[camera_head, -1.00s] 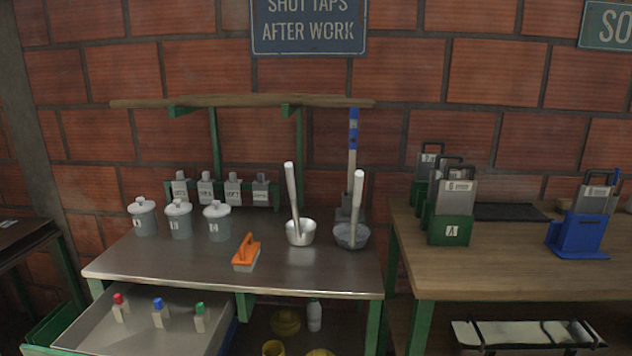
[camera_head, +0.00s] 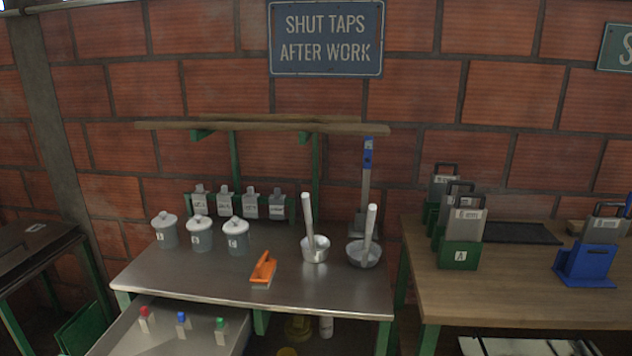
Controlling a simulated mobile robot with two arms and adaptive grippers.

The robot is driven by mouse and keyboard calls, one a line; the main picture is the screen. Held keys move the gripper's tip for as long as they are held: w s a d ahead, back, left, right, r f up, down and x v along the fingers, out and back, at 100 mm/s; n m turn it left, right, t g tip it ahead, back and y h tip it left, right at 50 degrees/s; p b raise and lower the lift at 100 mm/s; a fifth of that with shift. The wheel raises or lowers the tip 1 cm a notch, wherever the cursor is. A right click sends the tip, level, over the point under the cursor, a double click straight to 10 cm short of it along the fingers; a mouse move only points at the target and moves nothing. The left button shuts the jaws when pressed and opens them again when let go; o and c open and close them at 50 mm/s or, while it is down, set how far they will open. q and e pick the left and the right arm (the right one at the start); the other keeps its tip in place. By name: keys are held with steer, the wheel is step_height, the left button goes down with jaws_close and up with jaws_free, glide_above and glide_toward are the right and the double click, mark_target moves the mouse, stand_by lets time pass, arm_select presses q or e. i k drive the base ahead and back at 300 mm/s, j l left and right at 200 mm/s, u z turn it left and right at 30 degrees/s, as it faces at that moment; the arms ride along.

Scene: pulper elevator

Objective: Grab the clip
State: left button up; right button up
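I cannot single out a clip for certain. Several small grey labelled pieces (camera_head: 249,205) stand in a row on a green rack at the back of the metal table; they look like clips or tags, too small to tell. An orange-handled brush or clamp-like tool (camera_head: 263,268) lies on the table's front middle. Neither of my grippers is in view.
The metal table (camera_head: 180,283) also holds three lidded grey pots (camera_head: 200,235) and two metal bowls (camera_head: 315,249) with long handles. An open drawer (camera_head: 130,335) below holds red-, blue- and green-capped pieces. A wooden table (camera_head: 510,290) at right bears green and blue holders.

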mark_target(146, 313)
steer(key=u, duration=1.25)
